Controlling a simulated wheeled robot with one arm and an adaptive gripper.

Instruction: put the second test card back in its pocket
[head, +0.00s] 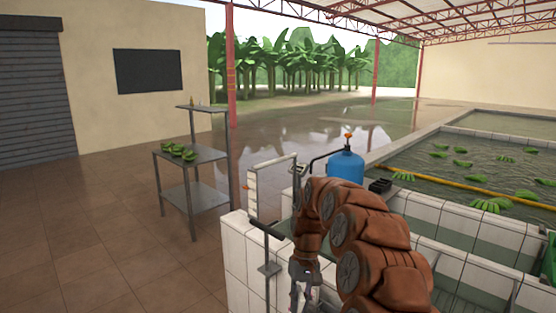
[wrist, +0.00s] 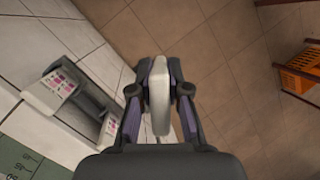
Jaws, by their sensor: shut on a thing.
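My gripper (wrist: 159,90) is shut on a pale grey-white, card-like thing (wrist: 158,112), seen nearly edge-on between the two fingertips. I see no markings on it, so I cannot tell which card it is. Left of the gripper in the wrist view is a whitish holder-like piece (wrist: 45,95) with pink-marked patches, against white tiles. A second pale piece (wrist: 108,132) is close to the left finger. The held thing appears apart from the marked piece. In the head view my gripper (head: 303,290) is low, beside the tiled wall; what it holds is not clear there.
A white tiled wall (head: 236,262) runs beside my arm, with a grey stand (head: 268,268) at it. A blue tank (head: 345,168) stands behind. A metal table (head: 200,197) with green bananas is at left. An orange crate (wrist: 302,72) shows at right. Brown floor tiles are clear.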

